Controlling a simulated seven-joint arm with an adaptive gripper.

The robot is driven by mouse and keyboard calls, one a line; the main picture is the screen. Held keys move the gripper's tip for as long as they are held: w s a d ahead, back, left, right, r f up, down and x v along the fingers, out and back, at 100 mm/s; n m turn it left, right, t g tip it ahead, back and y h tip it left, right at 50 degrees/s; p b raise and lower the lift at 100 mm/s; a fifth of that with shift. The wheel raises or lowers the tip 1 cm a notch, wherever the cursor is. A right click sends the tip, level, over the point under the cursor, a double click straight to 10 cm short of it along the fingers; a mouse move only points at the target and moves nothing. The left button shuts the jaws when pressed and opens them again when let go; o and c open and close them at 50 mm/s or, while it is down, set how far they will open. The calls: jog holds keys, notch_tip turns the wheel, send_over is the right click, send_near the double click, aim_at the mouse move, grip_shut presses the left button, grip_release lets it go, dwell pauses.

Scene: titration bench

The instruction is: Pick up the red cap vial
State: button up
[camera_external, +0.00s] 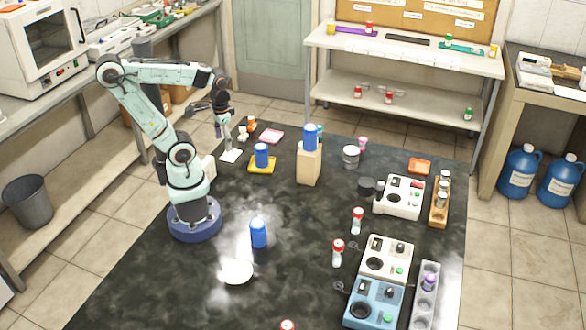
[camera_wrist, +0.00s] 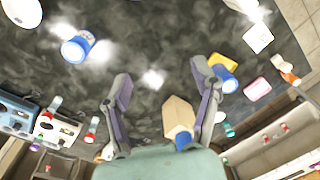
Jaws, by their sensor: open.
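White vials with red caps stand on the dark mat right of centre in the external view: one vial (camera_external: 357,220), a nearer one (camera_external: 337,254), and another red cap (camera_external: 287,324) cut by the bottom edge. Two red-capped vials show at the left of the wrist view, one (camera_wrist: 91,130) beside another (camera_wrist: 47,118). My gripper (camera_external: 222,132) is raised at the far left of the mat, well away from these vials. In the wrist view my gripper (camera_wrist: 160,72) is open, its fingers spread with nothing held between them.
A wooden block (camera_external: 308,166) bearing a blue bottle (camera_external: 310,137) stands between my gripper and the vials. A loose blue bottle (camera_external: 258,233) and white instruments (camera_external: 387,258) stand nearby. More red-capped vials (camera_external: 388,96) are on the back shelf. The mat's left front is clear.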

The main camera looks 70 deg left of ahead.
jog(key=w+a+r+n+t+y, duration=0.35)
jog(key=w+n, duration=0.25)
jog(key=w, duration=0.2)
jog(key=w+a+r+n+t+y, duration=0.2)
jog(key=w+a+r+n+t, duration=0.1)
jog(key=w+a+n+t, duration=0.4)
jog(key=w+d+m+t, duration=0.4)
jog(key=w+d, duration=0.8)
jog(key=m+t+h, duration=0.1)
jog(key=m+h, duration=0.8)
jog(key=m, duration=0.1)
send_over(338, 243)
jog(key=w+a, duration=0.5)
jog(key=a, duration=0.7)
notch_tip(338, 243, down, 11)
jog(key=s+d+f+m+g+h, duration=0.35)
jog(key=s+d+f+m, duration=0.25)
jog(key=s+d+f, duration=0.5)
jog(key=w+f, duration=0.1)
jog(key=w, duration=0.1)
jog(key=w+f, duration=0.1)
jog(key=w, duration=0.1)
jog(key=w+d+f, duration=0.1)
jog(key=w, duration=0.1)
